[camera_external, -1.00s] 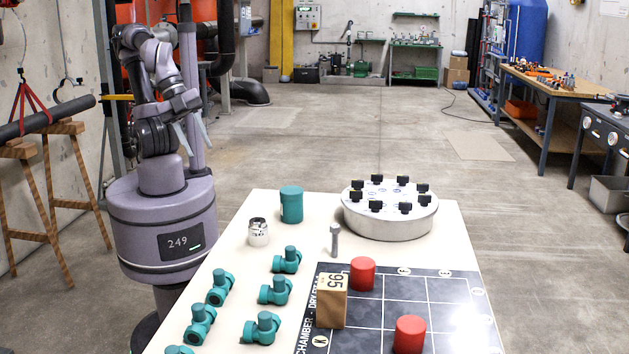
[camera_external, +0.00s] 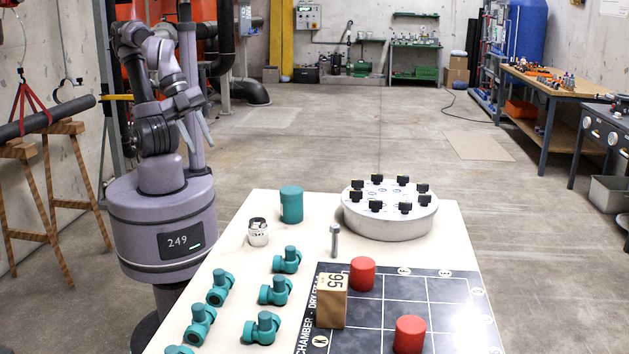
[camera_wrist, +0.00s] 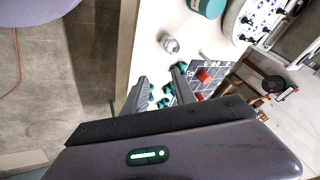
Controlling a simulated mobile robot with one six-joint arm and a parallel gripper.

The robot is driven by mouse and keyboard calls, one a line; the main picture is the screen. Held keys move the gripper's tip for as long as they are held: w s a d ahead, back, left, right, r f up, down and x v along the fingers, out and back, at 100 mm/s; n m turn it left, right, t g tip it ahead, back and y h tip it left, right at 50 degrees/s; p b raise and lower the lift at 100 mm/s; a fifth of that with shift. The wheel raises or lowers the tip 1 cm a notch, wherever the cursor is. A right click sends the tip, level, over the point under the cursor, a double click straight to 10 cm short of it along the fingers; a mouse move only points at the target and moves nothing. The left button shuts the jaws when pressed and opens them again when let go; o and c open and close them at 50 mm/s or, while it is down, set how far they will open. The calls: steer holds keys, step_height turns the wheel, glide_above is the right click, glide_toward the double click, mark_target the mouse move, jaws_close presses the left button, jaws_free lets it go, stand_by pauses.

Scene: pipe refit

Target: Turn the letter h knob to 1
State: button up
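A round grey drum (camera_external: 388,226) with a white top stands at the far right of the pale table in the external view. Several black knobs (camera_external: 403,180) ring its top. The letters and numbers are too small to read, so I cannot tell which knob is h or where it points. Part of the drum also shows at the top right of the wrist view (camera_wrist: 232,22). My gripper (camera_external: 197,132) is left of the table, well away from the drum. Its two fingers are apart with nothing between them, and they also show in the wrist view (camera_wrist: 158,82).
On the table (camera_external: 232,300) are a teal cylinder (camera_external: 291,205), a silver fitting (camera_external: 258,232), a grey bolt (camera_external: 335,240) and several teal valves (camera_external: 275,291). A dark grid board (camera_external: 375,310) carries red cylinders (camera_external: 362,273) and a wooden block (camera_external: 332,301).

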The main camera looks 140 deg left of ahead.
steer(key=w+a+r+n+g+p, duration=0.1)
steer(key=w+a+r+n+p, duration=0.4)
steer(key=w+a, duration=0.35)
steer(key=n+g+y+p, duration=0.1)
steer(key=n+g+p, duration=0.15)
steer(key=n, duration=0.55)
glide_above(358, 191)
steer(key=s+d, duration=0.4)
steer(key=s, duration=0.1)
step_height(358, 191, down, 4)
steer(key=shift+t, duration=0.45)
steer(key=b+x, duration=0.6)
steer(key=x, duration=1)
steer(key=shift+d+f, duration=0.1)
steer(key=shift+f, duration=0.3)
jaws_close()
